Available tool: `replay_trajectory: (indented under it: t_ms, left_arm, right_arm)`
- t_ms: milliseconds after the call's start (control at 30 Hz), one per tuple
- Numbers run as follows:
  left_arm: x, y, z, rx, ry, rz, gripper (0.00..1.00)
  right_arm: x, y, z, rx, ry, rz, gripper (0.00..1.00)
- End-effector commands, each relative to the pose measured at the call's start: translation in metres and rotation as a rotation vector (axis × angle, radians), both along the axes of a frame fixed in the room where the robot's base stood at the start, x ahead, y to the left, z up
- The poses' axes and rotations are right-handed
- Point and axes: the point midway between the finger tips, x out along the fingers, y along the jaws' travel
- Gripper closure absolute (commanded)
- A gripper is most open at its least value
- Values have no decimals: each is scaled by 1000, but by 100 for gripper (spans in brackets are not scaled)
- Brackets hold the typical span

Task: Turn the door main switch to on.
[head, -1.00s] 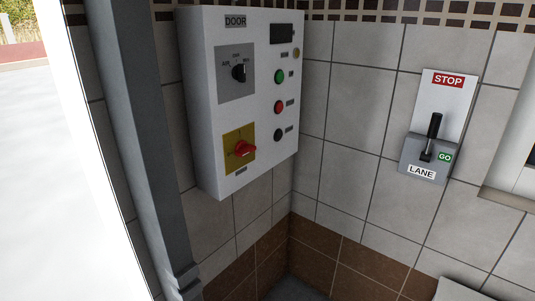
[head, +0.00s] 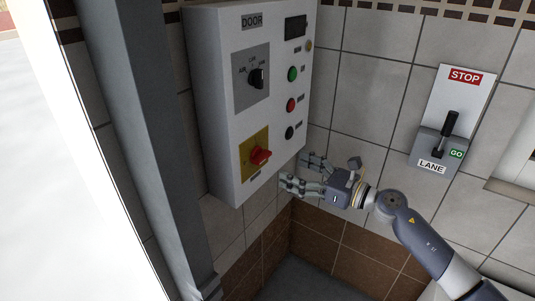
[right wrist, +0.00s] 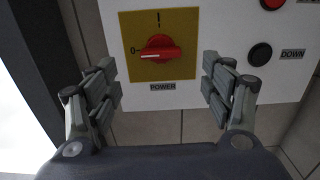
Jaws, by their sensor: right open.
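The main switch is a red rotary knob (head: 261,156) on a yellow plate (head: 247,163), low on the white door control box (head: 216,110). In the right wrist view the knob (right wrist: 158,54) stands on its yellow plate (right wrist: 133,73) above a POWER label. Its handle lies level with the white line towards the 0 mark at left; the I mark is above. My right gripper (head: 295,171) is open and empty, just right of and below the knob in the head view. In the right wrist view its fingers (right wrist: 160,80) stand either side of the plate, apart from the knob. My left gripper is out of view.
Buttons, including a green (head: 292,74) and a red one (head: 291,105), line the box's right side. A rotary selector (head: 257,78) sits above the switch. A grey post (head: 135,130) stands at left. A lane lever panel (head: 449,118) hangs on the tiled wall at right.

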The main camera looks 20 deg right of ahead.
Motion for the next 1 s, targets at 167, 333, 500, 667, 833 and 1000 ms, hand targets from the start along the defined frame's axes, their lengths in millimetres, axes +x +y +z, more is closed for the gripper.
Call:
replay_trajectory:
  t_ms: [167, 333, 500, 667, 833, 1000]
  left_arm:
    - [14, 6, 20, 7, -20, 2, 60]
    - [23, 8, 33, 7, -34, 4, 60]
    - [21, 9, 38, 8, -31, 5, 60]
    - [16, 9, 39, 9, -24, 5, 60]
    - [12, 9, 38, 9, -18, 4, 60]
    - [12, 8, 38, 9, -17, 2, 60]
  right_arm:
    - [27, 20, 7, 8, -2, -1, 26]
    - [52, 40, 5, 9, 0, -2, 26]
    - [68, 52, 3, 7, 2, -3, 26]
    - [75, 57, 1, 5, 3, -2, 26]
    - [75, 58, 0, 5, 3, -2, 26]
    - [75, 58, 0, 5, 3, -2, 39]
